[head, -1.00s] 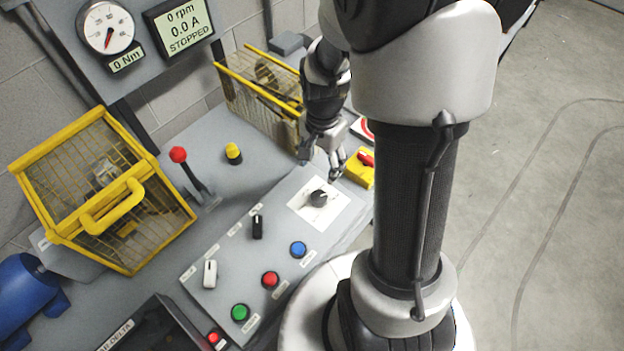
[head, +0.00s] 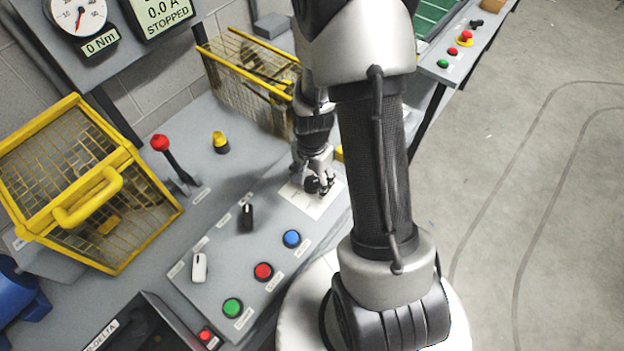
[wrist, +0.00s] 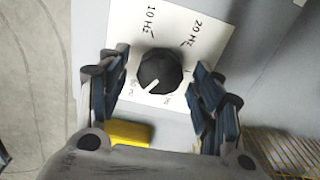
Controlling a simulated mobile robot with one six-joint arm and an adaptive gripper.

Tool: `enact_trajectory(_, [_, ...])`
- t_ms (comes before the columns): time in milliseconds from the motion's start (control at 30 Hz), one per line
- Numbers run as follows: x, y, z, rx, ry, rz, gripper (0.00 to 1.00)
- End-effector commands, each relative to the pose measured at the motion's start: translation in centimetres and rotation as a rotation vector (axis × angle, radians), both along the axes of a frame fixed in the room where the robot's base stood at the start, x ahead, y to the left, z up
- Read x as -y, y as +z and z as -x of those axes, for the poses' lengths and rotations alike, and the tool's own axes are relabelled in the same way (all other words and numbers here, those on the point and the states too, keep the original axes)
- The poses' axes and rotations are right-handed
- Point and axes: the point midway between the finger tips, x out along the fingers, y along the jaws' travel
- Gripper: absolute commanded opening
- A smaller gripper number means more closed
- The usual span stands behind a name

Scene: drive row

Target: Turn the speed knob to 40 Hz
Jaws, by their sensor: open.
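The black round speed knob (wrist: 161,70) sits on a white scale plate (wrist: 180,22) in the wrist view. Its pale pointer line faces the lower left of the picture. The labels 10 Hz, at upper left, and 20 Hz, at upper right, are readable. The lower labels are too small or covered to read. My gripper (wrist: 160,62) is open, with one finger on each side of the knob; I see gaps between fingers and knob. In the head view my gripper (head: 321,186) is down at the knob (head: 311,184) and partly covers the plate (head: 301,201).
The panel also has a black selector (head: 247,217), a white switch (head: 199,267) and blue (head: 292,238), red (head: 263,271) and green (head: 232,307) buttons. A red-topped lever (head: 160,143) and yellow cage (head: 75,185) stand left. The display (head: 165,12) reads STOPPED.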

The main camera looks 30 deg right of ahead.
Motion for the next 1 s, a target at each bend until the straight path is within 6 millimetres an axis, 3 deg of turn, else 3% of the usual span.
enact_trajectory(167, [0.01,0.04,-0.01,0.000,0.000,0.000,0.58])
enact_trajectory(800, [0.00,0.04,0.00,0.000,0.000,0.000,0.15])
enact_trajectory(1000, [0.00,0.05,0.00,0.000,0.011,0.000,0.15])
